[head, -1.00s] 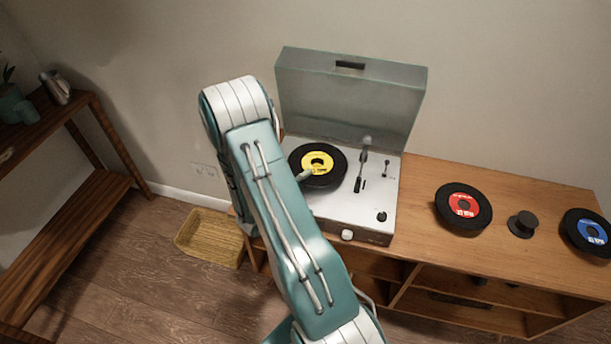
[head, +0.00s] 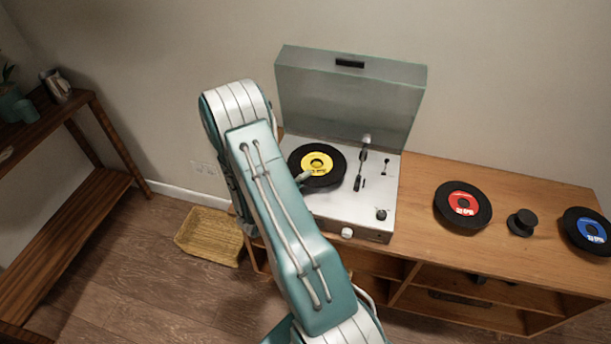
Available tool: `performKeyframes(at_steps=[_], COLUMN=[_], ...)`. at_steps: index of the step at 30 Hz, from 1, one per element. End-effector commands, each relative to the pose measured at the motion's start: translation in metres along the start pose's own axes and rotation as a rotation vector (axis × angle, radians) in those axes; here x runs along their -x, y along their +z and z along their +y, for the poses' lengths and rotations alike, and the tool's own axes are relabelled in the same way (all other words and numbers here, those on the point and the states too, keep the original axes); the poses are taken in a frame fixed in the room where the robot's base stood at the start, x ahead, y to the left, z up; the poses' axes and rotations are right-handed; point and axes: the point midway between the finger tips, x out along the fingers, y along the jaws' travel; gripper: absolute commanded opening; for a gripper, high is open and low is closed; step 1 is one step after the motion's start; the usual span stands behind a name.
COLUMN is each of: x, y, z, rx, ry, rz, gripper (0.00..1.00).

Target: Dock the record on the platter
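A black record with a yellow label (head: 327,171) is at the platter position of the turntable (head: 350,212). I cannot tell whether it lies fully flat on the platter, which it hides. The turntable's lid (head: 345,95) stands open behind it. A small part of my gripper (head: 304,177) shows at the record's left edge, touching or very close to it. My own arm hides the rest of the gripper and the turntable's left side. Whether the fingers are open or shut does not show. The tonearm (head: 361,168) is to the right of the record.
On the wooden cabinet (head: 440,167) to the right lie a red-label record (head: 463,204), a small black knob-like piece (head: 521,222) and a blue-label record (head: 588,230). A wicker basket (head: 209,237) is on the floor. A wooden shelf (head: 75,215) stands at left.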

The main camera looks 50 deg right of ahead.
Motion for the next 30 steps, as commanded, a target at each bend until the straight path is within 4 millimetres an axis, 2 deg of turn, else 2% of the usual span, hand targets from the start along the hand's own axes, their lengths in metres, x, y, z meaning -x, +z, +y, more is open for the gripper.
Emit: performKeyframes(at_steps=[5,6,7,14,30], x=[0.0,0.001,0.001,0.006,0.044], y=[0.001,0.001,0.001,0.002,0.001], z=[-0.007,-0.007,-0.007,-0.009,-0.007], rx=[0.006,0.006,0.006,0.012,0.009], ry=[-0.009,-0.01,-0.011,-0.014,-0.008], rz=[0.0,0.0,0.0,0.003,0.003], gripper=[0.0,0.16,0.23,0.23,0.23])
